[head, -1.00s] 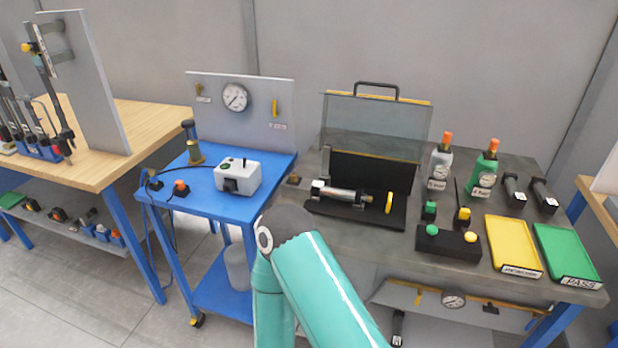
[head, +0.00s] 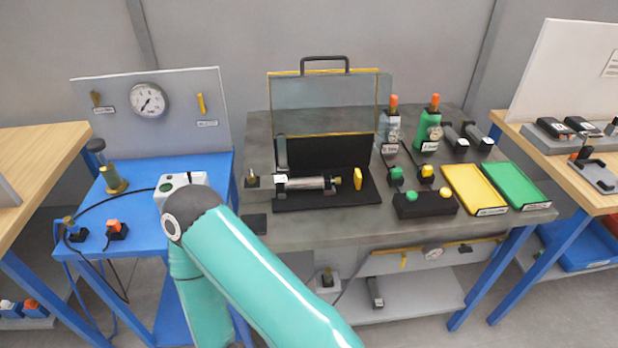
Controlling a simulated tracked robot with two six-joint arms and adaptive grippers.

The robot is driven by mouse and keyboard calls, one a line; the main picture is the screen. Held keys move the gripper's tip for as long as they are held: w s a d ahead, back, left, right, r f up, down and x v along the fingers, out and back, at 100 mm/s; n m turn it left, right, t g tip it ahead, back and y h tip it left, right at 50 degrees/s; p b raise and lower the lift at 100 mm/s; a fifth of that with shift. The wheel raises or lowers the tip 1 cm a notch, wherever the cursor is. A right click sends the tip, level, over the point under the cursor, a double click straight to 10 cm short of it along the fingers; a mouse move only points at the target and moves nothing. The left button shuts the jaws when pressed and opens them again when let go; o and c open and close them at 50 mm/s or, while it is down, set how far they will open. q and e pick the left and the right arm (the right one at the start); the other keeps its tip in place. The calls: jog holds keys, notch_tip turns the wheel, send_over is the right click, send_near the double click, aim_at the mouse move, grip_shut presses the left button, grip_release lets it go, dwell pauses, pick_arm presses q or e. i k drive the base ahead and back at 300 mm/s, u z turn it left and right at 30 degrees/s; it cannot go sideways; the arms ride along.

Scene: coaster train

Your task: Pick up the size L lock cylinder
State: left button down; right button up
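No part is clearly readable as the size L lock cylinder. Two black cylindrical parts with small white labels lie at the back right of the grey table, a left one (head: 455,136) and a right one (head: 478,138); their lettering is too small to read. A silver cylinder (head: 305,183) lies horizontally in the black fixture (head: 330,197) at the middle of that table. A teal arm of mine rises in the foreground and hides part of the blue cart. Neither gripper shows.
The fixture has a raised clear guard (head: 325,105). Grey (head: 391,130) and green (head: 431,130) bottles, a button box (head: 425,206), a yellow tray (head: 474,188) and a green tray (head: 516,184) stand right of it. The blue cart (head: 140,220) is left; a wooden bench (head: 560,165) is right.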

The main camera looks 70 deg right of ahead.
aim_at(323, 182)
jog(key=z, duration=3.8)
jog(key=k, duration=0.1)
jog(key=u, duration=2.15)
